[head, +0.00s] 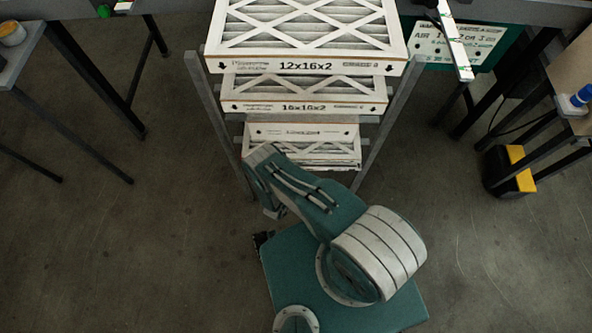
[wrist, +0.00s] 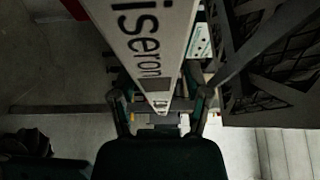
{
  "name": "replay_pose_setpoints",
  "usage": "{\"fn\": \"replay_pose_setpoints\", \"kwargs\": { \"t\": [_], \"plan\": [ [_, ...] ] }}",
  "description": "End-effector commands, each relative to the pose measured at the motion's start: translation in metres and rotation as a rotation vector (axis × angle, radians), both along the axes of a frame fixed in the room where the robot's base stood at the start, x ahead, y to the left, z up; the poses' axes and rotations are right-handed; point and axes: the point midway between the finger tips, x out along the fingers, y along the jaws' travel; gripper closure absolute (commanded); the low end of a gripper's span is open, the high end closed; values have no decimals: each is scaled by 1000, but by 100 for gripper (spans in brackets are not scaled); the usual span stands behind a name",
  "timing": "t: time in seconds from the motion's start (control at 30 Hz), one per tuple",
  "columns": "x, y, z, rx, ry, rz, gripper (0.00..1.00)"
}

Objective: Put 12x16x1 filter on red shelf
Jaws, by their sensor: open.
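A filter (head: 335,66) labelled 12x16x2 lies on the rack's top level in the head view. A filter (head: 305,107) labelled 16x16x2 lies below it. Lower filters (head: 303,132) have print too small to read; no 12x16x1 label is legible. In the wrist view, a pale box edge (wrist: 155,45) with large dark lettering runs down toward my gripper (wrist: 161,100). My gripper is open, one finger on each side of the edge's near end; contact is unclear. My arm hides the gripper in the head view. I cannot identify a red shelf.
The grey rack (head: 393,128) stands ahead with upright posts on both sides. A black and yellow case (head: 510,171) sits on the floor at right, by a table. A table (head: 22,60) stands at left. Floor on both sides of the rack is clear.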

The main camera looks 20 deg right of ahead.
Motion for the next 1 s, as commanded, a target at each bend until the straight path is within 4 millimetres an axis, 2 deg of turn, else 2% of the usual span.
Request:
{"fn": "replay_pose_setpoints", "kwargs": {
  "t": [0.6,0.8,1.0],
  "plan": [
    [-66,69,-2,-1,1,7,38],
    [-79,82,-2,0,0,4,38],
    [-82,84,-2,0,0,1,38]
  ]
}}
